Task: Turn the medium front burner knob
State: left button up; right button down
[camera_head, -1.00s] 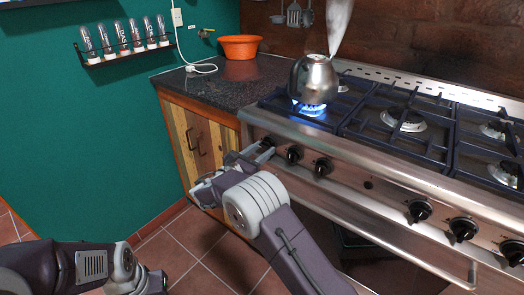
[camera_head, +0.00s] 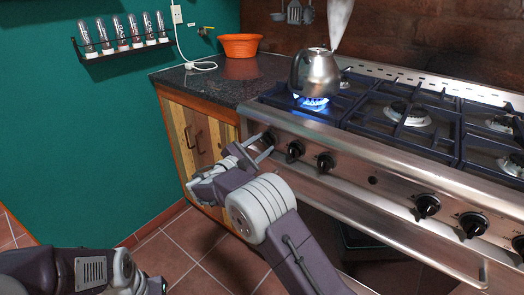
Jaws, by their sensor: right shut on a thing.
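A row of black knobs runs along the steel front panel of the stove (camera_head: 345,185). My right gripper (camera_head: 262,150) is at the leftmost knob (camera_head: 269,138), shut on it, with its fingers partly hiding it. Two more knobs, a second (camera_head: 295,150) and a third (camera_head: 326,162), stand free just to the right. The labels of the knobs are too small to read. A blue flame (camera_head: 313,102) burns under a steel kettle (camera_head: 315,72) on the left front burner. Of my left arm only links show at the bottom left; its gripper is out of view.
More knobs, such as one (camera_head: 427,206), sit farther right above a long steel oven handle (camera_head: 420,250). A dark counter (camera_head: 215,88) with an orange bowl (camera_head: 241,45) adjoins the stove on the left. Steam rises from the kettle. The tiled floor before the cabinet is clear.

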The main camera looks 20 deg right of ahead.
jog(key=m+b, duration=0.6)
jog(key=shift+f, duration=0.25)
jog(key=m+b, duration=0.2)
jog(key=shift+a+m, duration=0.1)
jog(key=shift+m, duration=0.2)
jog(key=shift+r+m+b, duration=0.3)
jog(key=shift+m+b, duration=0.75)
jog(key=shift+m, duration=0.05)
jog(key=c, duration=0.9)
grip_release()
jog(key=shift+o, duration=0.2)
